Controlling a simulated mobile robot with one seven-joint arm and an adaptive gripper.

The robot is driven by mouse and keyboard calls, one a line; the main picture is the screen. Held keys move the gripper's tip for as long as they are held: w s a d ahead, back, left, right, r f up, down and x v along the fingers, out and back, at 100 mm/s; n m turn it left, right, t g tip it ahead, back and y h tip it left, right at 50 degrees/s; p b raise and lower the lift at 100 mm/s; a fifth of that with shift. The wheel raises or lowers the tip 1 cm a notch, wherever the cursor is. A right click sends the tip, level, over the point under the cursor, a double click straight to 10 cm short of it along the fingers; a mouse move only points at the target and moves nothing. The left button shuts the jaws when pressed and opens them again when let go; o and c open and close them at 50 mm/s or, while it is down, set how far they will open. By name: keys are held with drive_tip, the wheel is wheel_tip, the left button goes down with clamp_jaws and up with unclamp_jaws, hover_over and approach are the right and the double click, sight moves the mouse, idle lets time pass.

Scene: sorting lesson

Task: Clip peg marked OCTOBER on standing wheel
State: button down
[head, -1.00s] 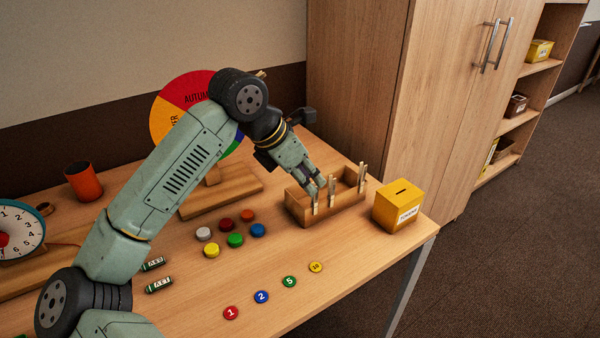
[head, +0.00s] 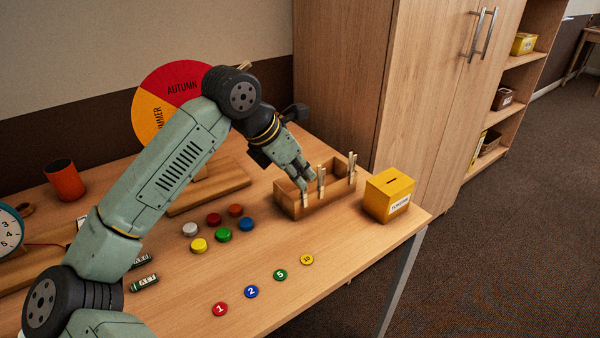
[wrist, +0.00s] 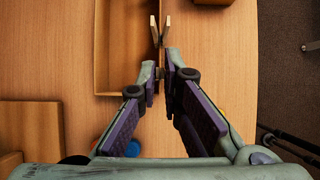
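The standing wheel (head: 178,88), with a red AUTUMN part and an orange part, stands at the back left, partly hidden behind my arm. Several wooden pegs are upright on the walls of a wooden box: a left peg (head: 306,199), a middle peg (head: 321,181) and a right peg (head: 351,168). I cannot read any month on them. My gripper (head: 303,182) points down at the box's left front, just over the left peg. In the wrist view my gripper (wrist: 161,75) has its fingertips a narrow gap apart, and a forked peg (wrist: 160,32) shows just beyond them.
The wooden box (head: 290,208) stands near the right table end, beside a yellow token box (head: 389,195). Coloured buttons (head: 222,235) and numbered discs (head: 280,274) lie in front. An orange cup (head: 64,180) and a clock (head: 8,230) are at left. A cupboard (head: 345,80) rises behind.

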wheel_tip(320, 180, up, 5)
drive_tip(key=p, duration=0.2)
drive_tip(key=shift+p, duration=0.3)
idle(0.7)
